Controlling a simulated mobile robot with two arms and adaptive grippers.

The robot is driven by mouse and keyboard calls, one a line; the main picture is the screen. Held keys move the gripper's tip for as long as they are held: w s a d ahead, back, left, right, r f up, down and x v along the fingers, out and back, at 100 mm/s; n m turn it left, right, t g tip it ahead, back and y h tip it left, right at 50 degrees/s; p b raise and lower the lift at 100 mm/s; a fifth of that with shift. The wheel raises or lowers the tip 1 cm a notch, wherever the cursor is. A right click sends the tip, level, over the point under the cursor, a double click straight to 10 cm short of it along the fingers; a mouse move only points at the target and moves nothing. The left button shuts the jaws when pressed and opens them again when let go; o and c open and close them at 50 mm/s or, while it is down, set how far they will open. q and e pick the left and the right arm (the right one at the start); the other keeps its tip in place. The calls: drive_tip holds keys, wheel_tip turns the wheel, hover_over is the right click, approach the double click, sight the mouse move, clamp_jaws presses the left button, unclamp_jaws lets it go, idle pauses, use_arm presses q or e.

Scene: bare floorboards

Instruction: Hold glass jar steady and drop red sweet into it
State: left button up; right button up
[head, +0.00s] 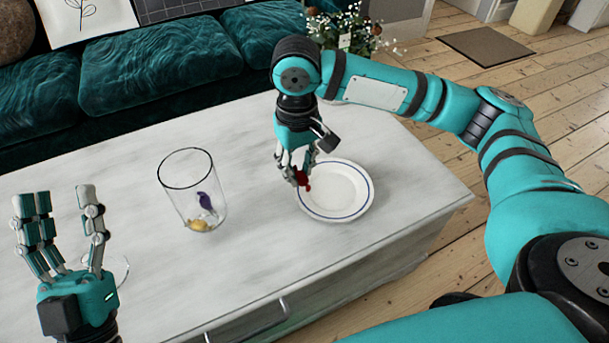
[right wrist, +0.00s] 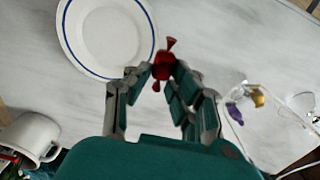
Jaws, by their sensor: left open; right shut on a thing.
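The clear glass jar (head: 178,198) stands upright on the pale table, with a purple sweet (head: 206,202) and a gold sweet (head: 198,225) inside. My right gripper (head: 297,177) is shut on the red wrapped sweet (head: 304,180), above the left edge of the white plate (head: 345,192). The sweet also shows between the fingertips in the right wrist view (right wrist: 163,66). It is to the right of the jar, apart from it. My left gripper (head: 59,200) is open and empty, left of the jar and not touching it.
The plate with a blue ring looks empty. A thin clear round outline (head: 122,268) lies partly hidden behind my left gripper. A teal sofa (head: 160,65) runs behind the table. A white mug (right wrist: 30,135) shows at lower left in the right wrist view. Table between jar and plate is clear.

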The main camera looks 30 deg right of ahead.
sight(183, 207)
use_arm(q)
drive_tip(key=shift+r+y, duration=0.1)
drive_tip(key=shift+y, duration=0.2)
drive_tip(key=shift+o, duration=0.2)
